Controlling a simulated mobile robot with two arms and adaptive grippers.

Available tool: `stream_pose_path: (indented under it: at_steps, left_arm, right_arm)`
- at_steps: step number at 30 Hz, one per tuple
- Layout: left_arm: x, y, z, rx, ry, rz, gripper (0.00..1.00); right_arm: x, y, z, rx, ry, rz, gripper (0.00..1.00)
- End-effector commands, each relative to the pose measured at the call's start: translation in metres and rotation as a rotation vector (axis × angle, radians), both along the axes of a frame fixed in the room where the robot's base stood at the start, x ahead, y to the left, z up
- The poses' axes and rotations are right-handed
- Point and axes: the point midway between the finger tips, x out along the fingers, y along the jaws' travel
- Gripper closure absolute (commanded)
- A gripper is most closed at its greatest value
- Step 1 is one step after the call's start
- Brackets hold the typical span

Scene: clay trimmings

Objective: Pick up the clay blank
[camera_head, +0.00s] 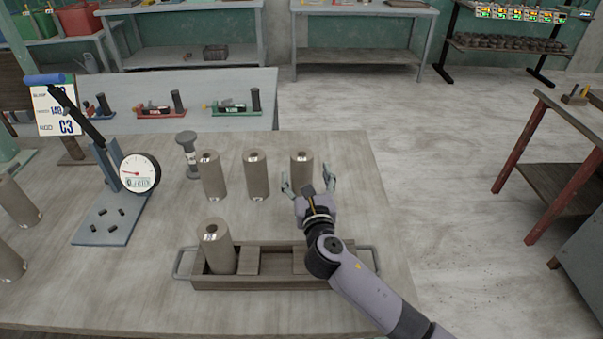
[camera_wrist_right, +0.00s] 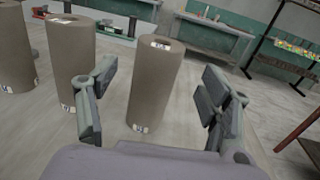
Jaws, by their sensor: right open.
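Three upright tan clay blanks stand in a row on the table: a left one (camera_head: 211,176), a middle one (camera_head: 256,174) and a right one (camera_head: 301,170). Another clay blank (camera_head: 217,247) stands in the left end of a wooden tray (camera_head: 270,284). My right gripper (camera_head: 309,180) is open just in front of the right blank. In the right wrist view the right blank (camera_wrist_right: 156,85) stands between the open fingers (camera_wrist_right: 158,108), with no contact visible. The middle blank (camera_wrist_right: 72,60) is just outside the left finger. My left gripper is not in view.
A dial gauge stand (camera_head: 139,174) and a grey knobbed tool (camera_head: 187,152) stand to the left. More blanks (camera_head: 16,200) are at the left edge. Small red and green tools (camera_head: 155,110) lie along the back. The table right of the gripper is clear.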

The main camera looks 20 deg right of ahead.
Motion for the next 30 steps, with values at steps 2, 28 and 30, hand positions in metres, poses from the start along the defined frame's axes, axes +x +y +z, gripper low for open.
stream_pose_path:
  at_steps: [2, 28, 30]
  left_arm:
    - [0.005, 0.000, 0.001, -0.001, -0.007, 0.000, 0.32]
    - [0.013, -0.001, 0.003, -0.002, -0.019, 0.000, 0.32]
    - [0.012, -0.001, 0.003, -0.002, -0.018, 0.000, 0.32]
  right_arm:
    - [0.010, -0.001, 0.000, 0.000, 0.000, 0.000, 0.27]
    - [0.067, -0.009, -0.005, 0.001, 0.000, 0.000, 0.31]
    - [0.067, -0.009, -0.005, 0.001, 0.000, 0.000, 0.36]
